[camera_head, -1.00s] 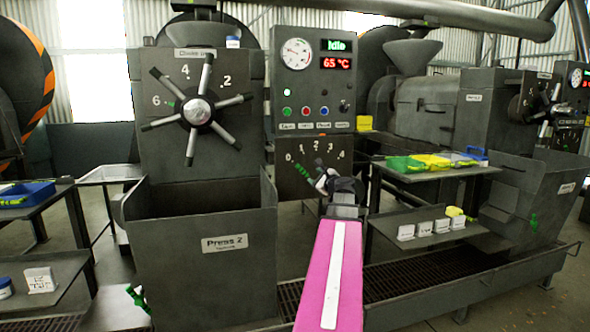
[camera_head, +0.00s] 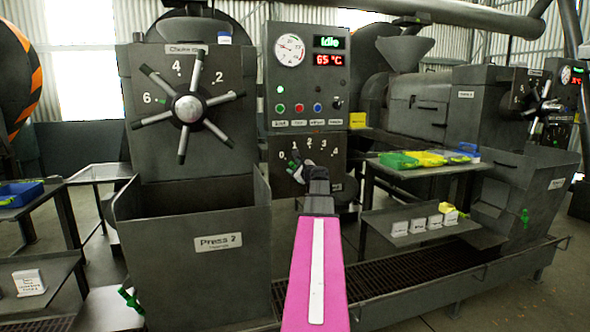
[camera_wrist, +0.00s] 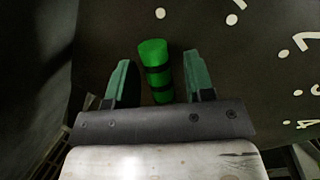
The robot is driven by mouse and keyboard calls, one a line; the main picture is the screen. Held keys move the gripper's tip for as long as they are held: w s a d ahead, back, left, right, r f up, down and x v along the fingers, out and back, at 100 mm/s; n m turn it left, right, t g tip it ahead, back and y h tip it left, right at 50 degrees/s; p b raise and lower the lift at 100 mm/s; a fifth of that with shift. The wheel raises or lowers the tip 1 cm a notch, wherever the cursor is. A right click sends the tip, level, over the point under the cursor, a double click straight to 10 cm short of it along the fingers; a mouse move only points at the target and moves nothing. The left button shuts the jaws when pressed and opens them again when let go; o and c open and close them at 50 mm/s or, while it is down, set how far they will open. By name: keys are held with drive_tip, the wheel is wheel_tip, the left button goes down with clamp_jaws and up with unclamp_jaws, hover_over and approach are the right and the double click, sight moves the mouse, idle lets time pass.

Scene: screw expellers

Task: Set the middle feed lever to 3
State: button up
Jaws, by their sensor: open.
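The dial panel of Press 2 (camera_head: 338,168) carries the feed scale, numbered in an arc from 0 to 4. The feed lever's green, black-banded handle (camera_wrist: 155,70) shows in the wrist view. Its tip points towards the leftmost visible white dot, near the scale's low end; the exact number is hard to tell. My gripper (camera_wrist: 160,80) is open, with one green-padded finger on each side of the handle and gaps between. In the head view my gripper (camera_head: 299,166) is in front of the scale's left side and hides most of the lever.
A spoked choke wheel (camera_head: 189,109) is left of the panel, above the Press 2 bin (camera_head: 190,262). Buttons and a display reading Idle and 65 °C are above the scale. A side table (camera_head: 440,167) with coloured trays stands to the right.

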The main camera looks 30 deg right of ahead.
drive_tip(key=shift+w, duration=0.1)
clamp_jaws()
drive_tip(key=shift+d+r, duration=0.1)
drive_tip(key=shift+s+d+r+m+t, duration=0.15)
drive_tip(key=shift+d+r+m, duration=0.25)
drive_tip(key=shift+m, duration=0.2)
drive_tip(key=shift+s+d+r+m+t, duration=0.15)
drive_tip(key=shift+d+r+m, duration=0.1)
drive_tip(key=shift+d+m, duration=0.3)
drive_tip(key=d+m, duration=0.2)
drive_tip(key=s+d+r+m+t+h, duration=0.1)
drive_tip(key=d+m, duration=0.1)
drive_tip(key=m, duration=0.1)
drive_tip(key=d+m, duration=0.2)
drive_tip(key=m, duration=0.1)
drive_tip(key=shift+s+d+r+t+h, duration=0.25)
drive_tip(key=shift+d+r+t+h, duration=0.05)
drive_tip(key=shift+d+r, duration=0.05)
drive_tip(key=shift+s+d+f+m+h, duration=0.15)
drive_tip(key=shift+d+m+h, duration=0.1)
drive_tip(key=shift+d+m, duration=0.4)
drive_tip(key=shift+s+d+f+m+h, duration=0.1)
drive_tip(key=shift+d+m+h, duration=0.3)
drive_tip(key=shift+m, duration=0.45)
drive_tip(key=shift+s+d+f+m+h, duration=0.1)
drive_tip(key=shift+s+d+m+h, duration=0.05)
drive_tip(key=shift+d+m, duration=0.55)
